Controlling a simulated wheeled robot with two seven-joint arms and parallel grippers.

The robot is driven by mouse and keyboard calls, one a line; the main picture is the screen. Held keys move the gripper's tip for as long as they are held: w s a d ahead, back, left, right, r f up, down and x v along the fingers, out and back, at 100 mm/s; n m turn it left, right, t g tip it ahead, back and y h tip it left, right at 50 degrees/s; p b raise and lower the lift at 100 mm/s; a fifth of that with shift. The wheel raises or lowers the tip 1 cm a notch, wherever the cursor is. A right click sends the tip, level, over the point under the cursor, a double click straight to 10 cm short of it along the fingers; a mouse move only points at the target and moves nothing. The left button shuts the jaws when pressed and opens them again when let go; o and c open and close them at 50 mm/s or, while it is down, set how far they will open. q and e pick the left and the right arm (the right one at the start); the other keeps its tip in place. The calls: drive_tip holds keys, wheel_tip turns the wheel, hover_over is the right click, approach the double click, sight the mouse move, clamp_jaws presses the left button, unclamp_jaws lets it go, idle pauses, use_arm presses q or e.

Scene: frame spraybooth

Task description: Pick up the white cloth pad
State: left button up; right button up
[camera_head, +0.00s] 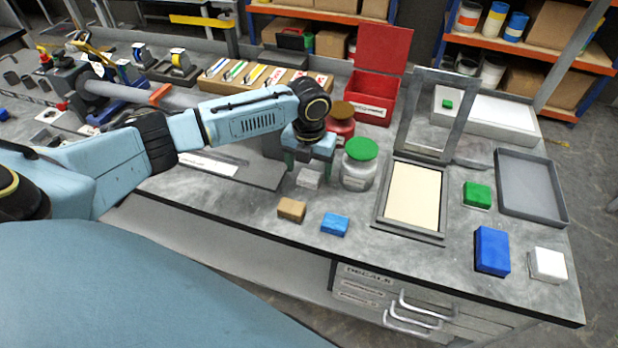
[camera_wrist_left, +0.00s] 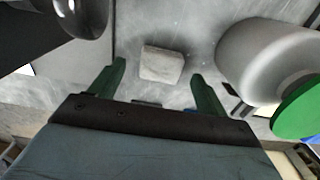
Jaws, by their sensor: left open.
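A small whitish-grey pad (camera_head: 309,178) lies on the grey bench top, left of a clear jar with a green lid (camera_head: 360,164). My left gripper (camera_head: 308,166) is above it, pointing down, open and empty. In the left wrist view the pad (camera_wrist_left: 162,62) lies just beyond and between the two green fingertips (camera_wrist_left: 158,72), with clear gaps on both sides. Another white block (camera_head: 549,265) lies at the bench's front right corner. My right gripper is not in view.
The green-lidded jar (camera_wrist_left: 275,65) stands close right of the fingers. A tan block (camera_head: 292,210) and light blue block (camera_head: 335,224) lie in front. A framed panel (camera_head: 382,222), blue block (camera_head: 492,251), green block (camera_head: 477,195) and grey tray (camera_head: 530,187) are to the right.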

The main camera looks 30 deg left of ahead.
sight(309, 175)
use_arm(q)
wheel_tip(309, 175, down, 2)
drive_tip(key=shift+f, duration=0.1)
drive_tip(key=c, duration=1)
drive_tip(key=shift+c, duration=0.2)
wheel_tip(309, 175, up, 10)
drive_tip(key=o, duration=0.3)
drive_tip(key=shift+c, duration=1.2)
